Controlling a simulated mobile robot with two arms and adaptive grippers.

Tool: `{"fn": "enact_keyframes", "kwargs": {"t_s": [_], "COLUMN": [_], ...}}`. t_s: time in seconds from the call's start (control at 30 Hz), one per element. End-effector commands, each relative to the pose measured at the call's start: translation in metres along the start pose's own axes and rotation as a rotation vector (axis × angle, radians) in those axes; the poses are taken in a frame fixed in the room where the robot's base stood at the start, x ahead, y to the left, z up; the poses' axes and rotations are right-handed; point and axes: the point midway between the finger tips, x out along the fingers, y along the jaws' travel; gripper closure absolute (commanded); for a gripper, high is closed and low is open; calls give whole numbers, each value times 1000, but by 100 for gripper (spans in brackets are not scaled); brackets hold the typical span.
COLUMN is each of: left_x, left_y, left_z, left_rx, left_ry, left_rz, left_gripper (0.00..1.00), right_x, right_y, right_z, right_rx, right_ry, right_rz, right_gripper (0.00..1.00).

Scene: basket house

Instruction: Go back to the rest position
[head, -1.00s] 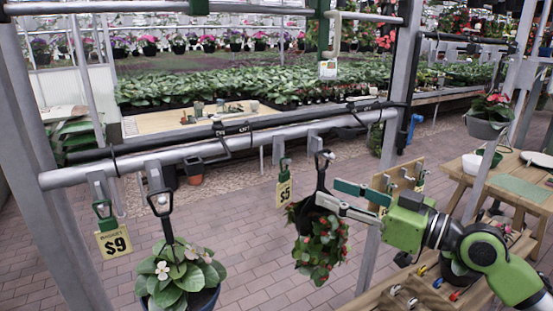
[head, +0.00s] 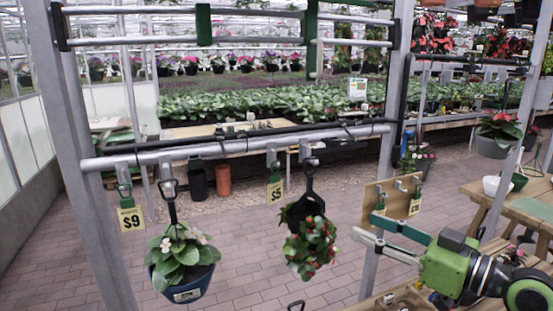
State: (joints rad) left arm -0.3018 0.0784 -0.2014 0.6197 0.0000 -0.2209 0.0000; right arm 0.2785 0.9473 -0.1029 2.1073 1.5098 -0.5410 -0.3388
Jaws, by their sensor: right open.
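My right gripper (head: 364,226) is at the right of the head view. Its two fingers, one green and one pale metal, point left, spread apart with nothing between them. A dark hanging pot with red flowers (head: 311,242) hangs by a black hanger from the metal rail (head: 240,145), left of the gripper and apart from it. A blue pot with white flowers (head: 185,265) hangs further left on the same rail. My left gripper is not in view.
A $9 tag (head: 130,218) and a $5 tag (head: 275,193) hang from the rail. A grey upright post (head: 370,270) stands near my right gripper. A wooden board with hooks (head: 385,203) is close behind it. A wooden table (head: 515,208) stands at the right.

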Motion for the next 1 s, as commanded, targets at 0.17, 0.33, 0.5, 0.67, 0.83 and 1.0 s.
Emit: {"fn": "enact_keyframes", "kwargs": {"t_s": [0.17, 0.33, 0.5, 0.67, 0.83, 1.0], "left_x": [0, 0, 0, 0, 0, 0], "left_y": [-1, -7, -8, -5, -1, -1], "left_z": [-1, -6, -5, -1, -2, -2], "left_rx": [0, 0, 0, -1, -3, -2], "left_ry": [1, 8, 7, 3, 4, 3], "left_rz": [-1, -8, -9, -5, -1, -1], "left_gripper": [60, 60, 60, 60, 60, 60], "right_x": [4, 6, 1, -21, -75, -130], "right_y": [-14, -33, -60, -99, -137, -160], "right_z": [35, 82, 146, 235, 320, 364], "right_rx": [3, 10, 24, 67, 146, 225], "right_ry": [-64, -157, -287, -494, -757, -954], "right_rz": [-10, -16, -9, 39, 172, 310], "right_gripper": [59, 59, 59, 59, 59, 59]}}
